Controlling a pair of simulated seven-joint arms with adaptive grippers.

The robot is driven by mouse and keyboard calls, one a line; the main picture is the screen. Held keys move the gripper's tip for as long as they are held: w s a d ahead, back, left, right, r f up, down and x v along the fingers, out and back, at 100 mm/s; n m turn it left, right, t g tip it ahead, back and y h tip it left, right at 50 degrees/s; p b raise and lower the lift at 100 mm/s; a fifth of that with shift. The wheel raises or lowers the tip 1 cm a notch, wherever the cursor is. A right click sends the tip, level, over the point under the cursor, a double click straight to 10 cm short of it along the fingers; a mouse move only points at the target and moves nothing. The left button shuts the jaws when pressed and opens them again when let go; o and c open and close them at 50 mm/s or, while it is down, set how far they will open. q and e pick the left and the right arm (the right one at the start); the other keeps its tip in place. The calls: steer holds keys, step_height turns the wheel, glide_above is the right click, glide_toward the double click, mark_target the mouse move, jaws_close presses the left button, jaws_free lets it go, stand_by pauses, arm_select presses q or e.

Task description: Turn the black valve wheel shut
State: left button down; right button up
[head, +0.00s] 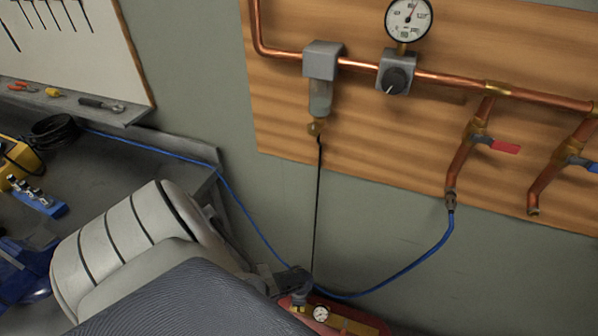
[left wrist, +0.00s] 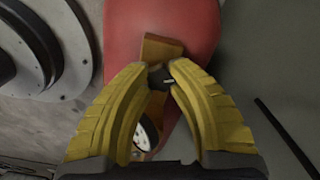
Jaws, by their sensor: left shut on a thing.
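In the left wrist view, the yellow fingers of my left gripper (left wrist: 160,72) close from both sides on a small black valve wheel (left wrist: 160,80). Much of the wheel is hidden by the fingertips. It sits at a brass block (left wrist: 160,47) on a rounded red tank (left wrist: 187,18). In the head view, my left arm reaches in from the lower left, and the dark end of my left gripper (head: 294,283) is at the red tank (head: 368,326) at the bottom edge. The wheel cannot be made out there. My right gripper is not in view.
A gauge (left wrist: 147,133) sits beside the fingers; it also shows in the head view (head: 321,313). A blue hose (head: 405,268) runs to the tank from the wall pipes. A wooden board (head: 370,140) carries copper pipes and a regulator with a black knob (head: 395,80). A bench (head: 100,180) stands left.

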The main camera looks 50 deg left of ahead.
arm_select(q)
steer(key=shift+m, duration=1.9)
steer(key=c, duration=1)
jaws_free()
steer(key=shift+r, duration=0.15)
steer(key=shift+r, duration=5.85)
